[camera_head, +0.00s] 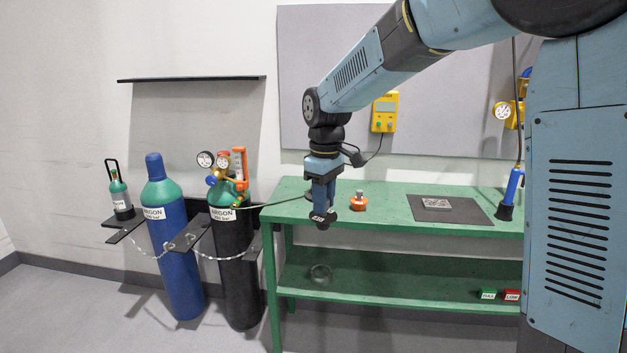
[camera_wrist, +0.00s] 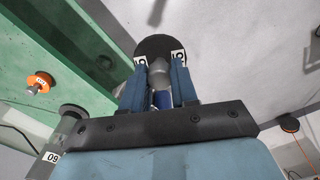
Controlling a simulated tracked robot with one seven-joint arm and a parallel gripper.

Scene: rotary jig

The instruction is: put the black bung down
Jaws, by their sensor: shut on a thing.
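The black bung (camera_wrist: 160,46) is a round dark disc with a grey stem, held between the fingertips of my gripper (camera_wrist: 159,66) in the wrist view. In the head view the bung (camera_head: 330,219) hangs at the lower end of my gripper (camera_head: 322,210), which points down. My gripper is shut on it. It appears in front of the left part of the green bench (camera_head: 440,220), near its front edge. I cannot tell how high the bung is or whether it is over the top.
An orange fitting (camera_head: 358,201) stands on the bench right of my gripper. Further right lies a dark mat (camera_head: 465,212) with a grey plate. Two gas cylinders, blue (camera_head: 175,240) and black (camera_head: 237,275), stand left of the bench.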

